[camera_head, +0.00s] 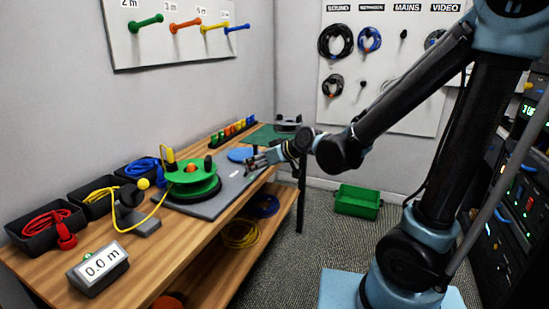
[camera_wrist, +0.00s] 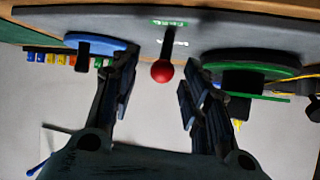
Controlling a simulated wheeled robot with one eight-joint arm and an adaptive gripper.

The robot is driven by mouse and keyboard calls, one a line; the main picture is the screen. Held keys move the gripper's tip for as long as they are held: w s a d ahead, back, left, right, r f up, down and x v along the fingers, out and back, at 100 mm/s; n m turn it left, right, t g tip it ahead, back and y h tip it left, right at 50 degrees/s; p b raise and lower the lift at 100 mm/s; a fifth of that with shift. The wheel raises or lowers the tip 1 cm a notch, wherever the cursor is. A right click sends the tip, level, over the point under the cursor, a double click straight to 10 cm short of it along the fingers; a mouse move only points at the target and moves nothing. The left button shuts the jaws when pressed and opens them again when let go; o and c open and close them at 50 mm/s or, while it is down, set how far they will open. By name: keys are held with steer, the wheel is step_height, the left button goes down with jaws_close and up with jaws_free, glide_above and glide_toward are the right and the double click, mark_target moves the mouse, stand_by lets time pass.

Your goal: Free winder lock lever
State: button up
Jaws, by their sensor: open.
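The winder has a green reel (camera_head: 192,182) on a grey base plate (camera_head: 208,207) on the wooden bench; the reel (camera_wrist: 252,68) and plate (camera_wrist: 120,22) also show in the wrist view. The lock lever is a dark stem with a red ball knob (camera_wrist: 162,71). A green label (camera_wrist: 168,22) reading FREE lies near the stem's far end; a smaller white marking beside the stem is unreadable. My gripper (camera_wrist: 162,58) is open, its fingers on either side of the lever; contact is not visible. In the head view my gripper (camera_head: 258,160) is at the plate's right end.
A yellow cable runs from the reel to a dark guide stand (camera_head: 133,212). A length display (camera_head: 98,270) and bins with red (camera_head: 45,228), yellow and blue cables stand left. A green crate (camera_head: 358,201) is on the floor.

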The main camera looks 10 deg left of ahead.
steer(key=v, duration=0.9)
stand_by(0.3)
steer(key=shift+d, duration=0.15)
